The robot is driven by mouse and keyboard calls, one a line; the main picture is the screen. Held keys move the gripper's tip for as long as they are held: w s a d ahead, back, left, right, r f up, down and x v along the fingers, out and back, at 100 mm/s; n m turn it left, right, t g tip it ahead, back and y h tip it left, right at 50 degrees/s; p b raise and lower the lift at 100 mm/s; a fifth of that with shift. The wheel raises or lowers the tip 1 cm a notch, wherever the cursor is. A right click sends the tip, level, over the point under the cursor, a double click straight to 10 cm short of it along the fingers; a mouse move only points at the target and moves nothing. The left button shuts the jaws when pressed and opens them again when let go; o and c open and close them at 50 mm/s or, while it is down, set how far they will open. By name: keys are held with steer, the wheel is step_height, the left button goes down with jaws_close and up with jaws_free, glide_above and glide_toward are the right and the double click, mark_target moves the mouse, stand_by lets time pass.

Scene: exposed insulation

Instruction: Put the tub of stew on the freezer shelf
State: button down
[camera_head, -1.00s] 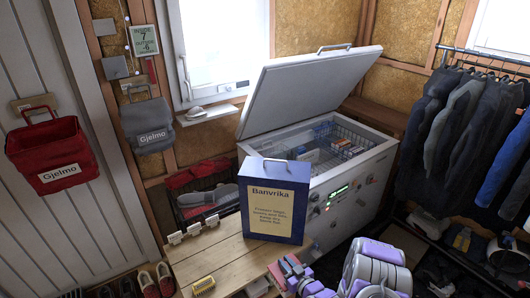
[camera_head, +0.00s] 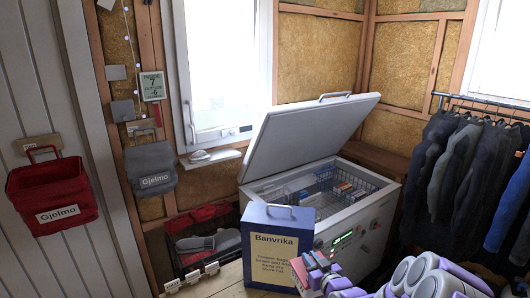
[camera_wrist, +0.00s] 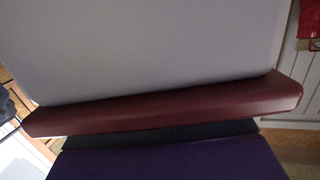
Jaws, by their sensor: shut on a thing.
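My gripper (camera_head: 322,278) is low in the head view, right of the blue Banvrika box. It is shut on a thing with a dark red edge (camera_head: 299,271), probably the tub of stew. In the wrist view a dark red rim (camera_wrist: 165,108) and a broad pale grey face (camera_wrist: 150,50) fill most of the picture. The label and contents do not show. The chest freezer (camera_head: 368,228) stands beyond, its lid (camera_head: 308,140) raised. Inside, a wire basket or shelf (camera_head: 352,188) on the right holds small packs; more packs lie at left. The held thing is outside the freezer.
The Banvrika box (camera_head: 274,250) stands on the wooden bench (camera_head: 230,280) before the freezer's left part. A wire crate (camera_head: 205,245) with red and grey items is left of it. Dark clothes (camera_head: 465,180) hang at right. Gjelmo baskets (camera_head: 52,190) hang at left.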

steer(key=s+r, duration=0.2)
steer(key=r, duration=0.6)
steer(key=s+r, duration=0.3)
steer(key=r, duration=0.5)
steer(key=shift+s+a+r+m, duration=0.2)
steer(key=shift+r+m, duration=0.05)
steer(key=shift+m, duration=0.05)
steer(key=shift+d, duration=0.1)
